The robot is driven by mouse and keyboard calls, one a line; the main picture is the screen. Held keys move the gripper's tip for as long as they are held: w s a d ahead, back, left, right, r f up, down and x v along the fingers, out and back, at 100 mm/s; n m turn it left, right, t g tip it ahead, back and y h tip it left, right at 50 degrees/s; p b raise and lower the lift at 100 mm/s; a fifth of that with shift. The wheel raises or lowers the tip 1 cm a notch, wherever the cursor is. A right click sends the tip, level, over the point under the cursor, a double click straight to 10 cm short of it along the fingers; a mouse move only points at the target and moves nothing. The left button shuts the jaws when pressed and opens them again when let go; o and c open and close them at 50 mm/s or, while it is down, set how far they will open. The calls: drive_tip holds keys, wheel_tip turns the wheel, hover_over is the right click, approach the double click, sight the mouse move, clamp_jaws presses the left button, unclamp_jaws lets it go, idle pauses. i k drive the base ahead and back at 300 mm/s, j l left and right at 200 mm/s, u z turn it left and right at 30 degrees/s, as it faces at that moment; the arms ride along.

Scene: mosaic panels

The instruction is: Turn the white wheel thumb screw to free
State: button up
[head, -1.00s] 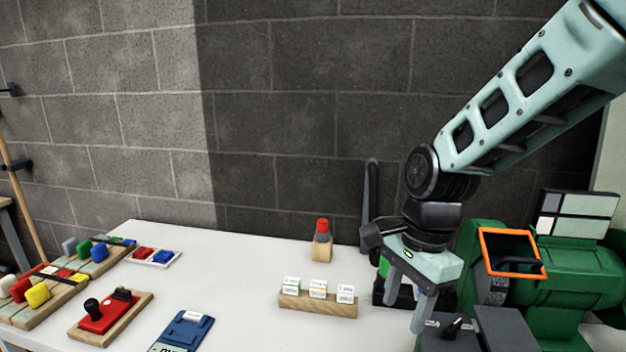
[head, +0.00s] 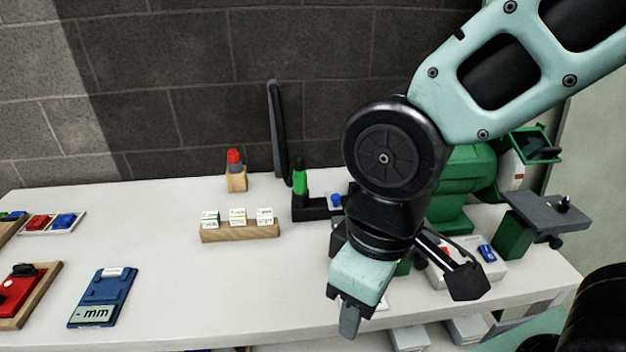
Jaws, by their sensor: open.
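I cannot make out a white wheel thumb screw in the head view; it may be hidden behind my arm or be too small to tell. My gripper (head: 349,322) hangs over the front part of the white table (head: 150,240), pointing down, with its jaws open and nothing seen between them. One finger shows clearly; the other is mostly hidden. A white box with a blue switch (head: 487,253) and a red part stands right of my gripper, partly covered by it.
A green machine with a grey rest (head: 545,211) stands at the right. A wooden rack of white cubes (head: 240,230) and a blue mm gauge (head: 102,298) lie left. The front middle is clear.

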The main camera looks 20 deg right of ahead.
sight(565, 206)
drive_tip(key=z, duration=1.55)
